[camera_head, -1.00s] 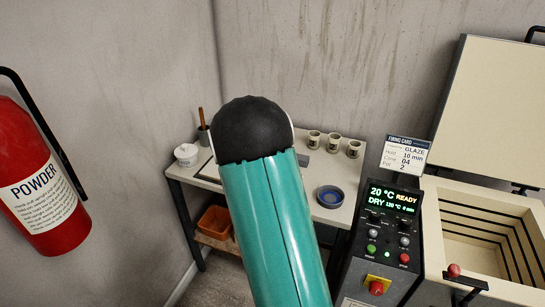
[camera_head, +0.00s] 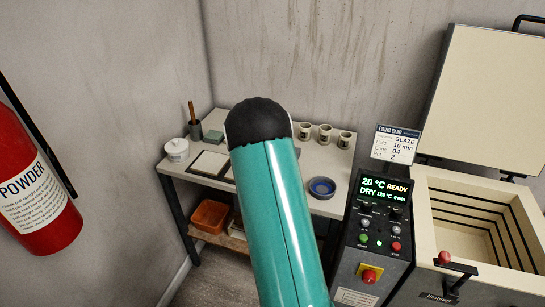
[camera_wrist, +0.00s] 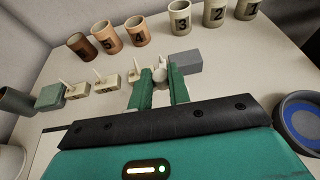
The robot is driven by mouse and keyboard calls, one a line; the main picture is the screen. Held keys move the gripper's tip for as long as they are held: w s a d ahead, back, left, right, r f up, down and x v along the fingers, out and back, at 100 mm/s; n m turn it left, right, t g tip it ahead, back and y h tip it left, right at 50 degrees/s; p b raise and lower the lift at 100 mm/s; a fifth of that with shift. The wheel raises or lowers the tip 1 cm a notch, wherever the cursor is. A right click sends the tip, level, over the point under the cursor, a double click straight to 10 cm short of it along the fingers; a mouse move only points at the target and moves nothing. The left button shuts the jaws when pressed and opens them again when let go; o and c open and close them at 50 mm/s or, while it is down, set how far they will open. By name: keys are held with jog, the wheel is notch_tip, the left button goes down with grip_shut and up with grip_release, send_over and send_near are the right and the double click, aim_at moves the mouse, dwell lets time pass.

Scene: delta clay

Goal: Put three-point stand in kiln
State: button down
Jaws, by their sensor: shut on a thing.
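My gripper (camera_wrist: 160,95) shows in the wrist view with its two green fingers closed around a small pale thing (camera_wrist: 160,74), apparently the three-point stand. Its points cannot be made out clearly, and the fingers hide part of it. It is low over the table, and I cannot tell whether it is lifted. Small cream stands with pins, one (camera_wrist: 77,91) and another (camera_wrist: 107,82), sit left of the fingers. The kiln (camera_head: 423,215) stands open at the right in the head view, its lid (camera_head: 490,95) raised. The visible part of its chamber is empty. My arm hides the gripper there.
The table (camera_head: 220,122) holds a row of numbered cups (camera_wrist: 182,18) behind the fingers, a grey block (camera_wrist: 186,61) close right and a blue bowl (camera_head: 322,188). The kiln's control box (camera_head: 377,225) stands between table and kiln. A fire extinguisher (camera_head: 35,190) is at left.

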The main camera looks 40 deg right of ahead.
jog(key=w+f, duration=0.1)
jog(key=w+d+f, duration=0.1)
jog(key=f, duration=0.1)
jog(key=w+d+f, duration=0.1)
jog(key=f, duration=0.1)
jog(key=shift+d+f, duration=0.1)
jog(key=shift+d, duration=0.15)
jog(key=shift+w+d+f, duration=0.1)
jog(key=shift+w+f, duration=0.1)
jog(key=shift+f, duration=1.5)
jog(key=shift+f, duration=0.1)
jog(key=c, duration=1.3)
grip_release()
